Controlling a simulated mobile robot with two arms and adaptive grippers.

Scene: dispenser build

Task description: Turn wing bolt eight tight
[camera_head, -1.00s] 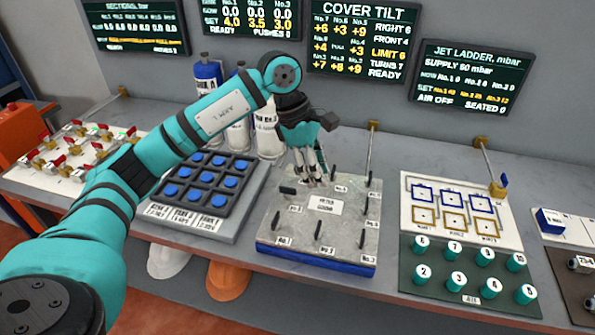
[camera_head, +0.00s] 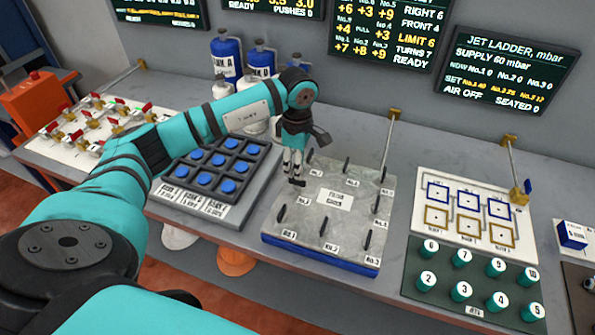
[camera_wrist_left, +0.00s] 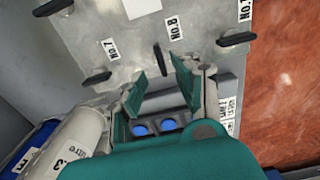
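The grey cover plate (camera_head: 345,219) lies on a blue base on the bench, with several dark wing bolts around its edge. In the left wrist view, wing bolt eight (camera_wrist_left: 157,58) stands by its No.8 label (camera_wrist_left: 172,28), between bolt seven (camera_wrist_left: 95,78) and bolt one (camera_wrist_left: 235,38). My left gripper (camera_head: 296,180) points down at the plate's left edge, by the middle bolt of that side. In the wrist view the left gripper (camera_wrist_left: 160,73) is open, its fingertips either side of bolt eight's line. Contact cannot be told. My right gripper is not in view.
A dark rack of blue buttons (camera_head: 208,170) stands left of the plate, with bottles (camera_head: 258,60) behind. A rod on a brass mount (camera_head: 393,114) rises at the back. Numbered teal jets (camera_head: 461,291) stand right. The COVER TILT screen (camera_head: 385,30), partly cropped, reads LIMIT 6, TURNS 7, READY.

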